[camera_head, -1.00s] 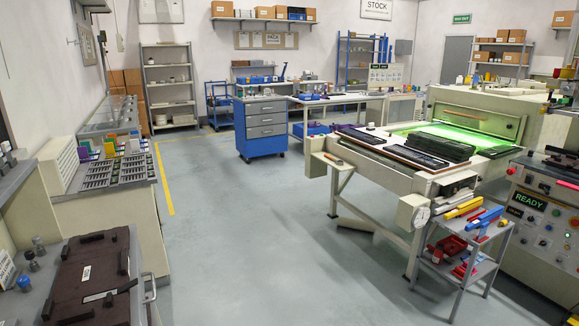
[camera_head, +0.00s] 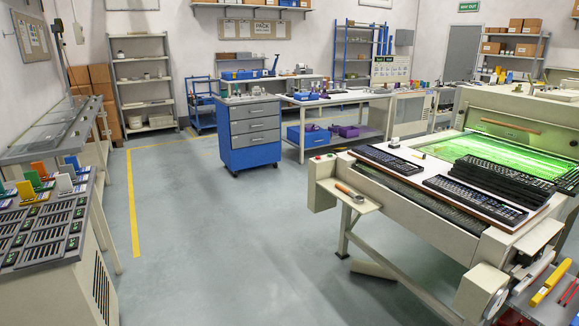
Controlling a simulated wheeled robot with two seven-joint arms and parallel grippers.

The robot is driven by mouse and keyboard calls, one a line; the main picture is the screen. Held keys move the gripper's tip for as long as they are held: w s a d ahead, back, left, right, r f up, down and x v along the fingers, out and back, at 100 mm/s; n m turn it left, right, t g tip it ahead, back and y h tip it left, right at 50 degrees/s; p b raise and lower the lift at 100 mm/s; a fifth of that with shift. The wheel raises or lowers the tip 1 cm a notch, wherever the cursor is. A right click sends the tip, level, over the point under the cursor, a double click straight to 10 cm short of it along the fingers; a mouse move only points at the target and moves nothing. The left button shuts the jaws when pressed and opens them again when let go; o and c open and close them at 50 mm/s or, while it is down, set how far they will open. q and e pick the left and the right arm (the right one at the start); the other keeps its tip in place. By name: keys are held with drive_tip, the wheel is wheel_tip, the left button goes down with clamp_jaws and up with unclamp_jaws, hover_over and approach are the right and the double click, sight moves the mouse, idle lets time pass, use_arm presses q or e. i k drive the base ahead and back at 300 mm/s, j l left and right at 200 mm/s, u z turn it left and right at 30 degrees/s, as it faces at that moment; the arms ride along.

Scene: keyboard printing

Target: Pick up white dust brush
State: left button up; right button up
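I cannot clearly make out a white dust brush in the head view. A small tool with a brown handle (camera_head: 350,192) lies on the little side shelf (camera_head: 357,203) at the left end of the printing machine; I cannot tell whether it is a brush. A small whitish object (camera_head: 394,143) sits on the machine's back edge, too small to identify. Small items on the blue drawer cabinet (camera_head: 250,132) are also too small to identify. Neither of my grippers is in view.
The printing machine (camera_head: 480,225) with dark keyboard panels (camera_head: 475,197) fills the right. A rack of keyboard parts (camera_head: 40,232) stands at the left. A workbench (camera_head: 335,99) with blue bins is behind the cabinet. The grey floor (camera_head: 225,230) in the middle is clear.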

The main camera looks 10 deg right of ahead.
sight(394, 144)
drive_tip(key=i+j, duration=0.1)
drive_tip(key=i, duration=2.35)
drive_tip(key=l+z, duration=0.05)
drive_tip(key=l, duration=0.05)
